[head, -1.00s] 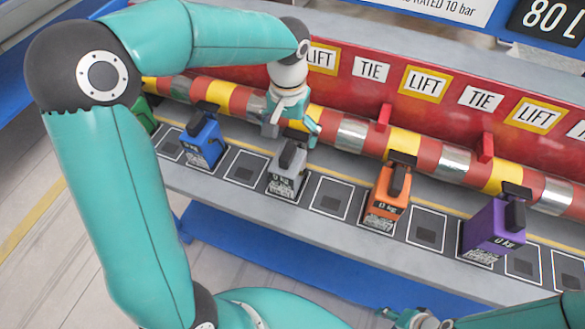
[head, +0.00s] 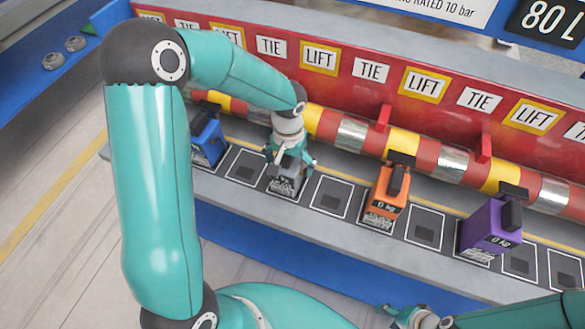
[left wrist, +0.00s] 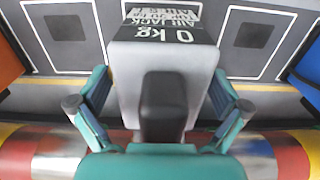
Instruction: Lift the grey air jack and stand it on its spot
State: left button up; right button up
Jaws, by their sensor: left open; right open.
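The grey air jack (head: 284,181) stands upright on a dark square spot on the grey shelf in the head view. Its label reading 0 kg shows in the left wrist view, where the jack's grey body (left wrist: 191,58) fills the middle with its dark handle (left wrist: 163,105) nearest the camera. My left gripper (head: 291,162) is over the top of the jack, with its teal fingers open on either side of it (left wrist: 163,100). I cannot tell whether the fingers touch it. My right gripper (head: 413,318) is open and empty at the bottom edge of the head view.
A blue jack (head: 207,145) stands left of the grey one; an orange jack (head: 385,200) and a purple jack (head: 487,228) stand to its right. Empty marked spots (head: 330,195) lie between them. A striped red, yellow and silver bar (head: 353,134) runs close behind the row.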

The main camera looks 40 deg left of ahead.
pick_arm(q)
jog(key=c, duration=1.9)
jog(key=shift+o, duration=0.2)
jog(key=shift+r, duration=0.15)
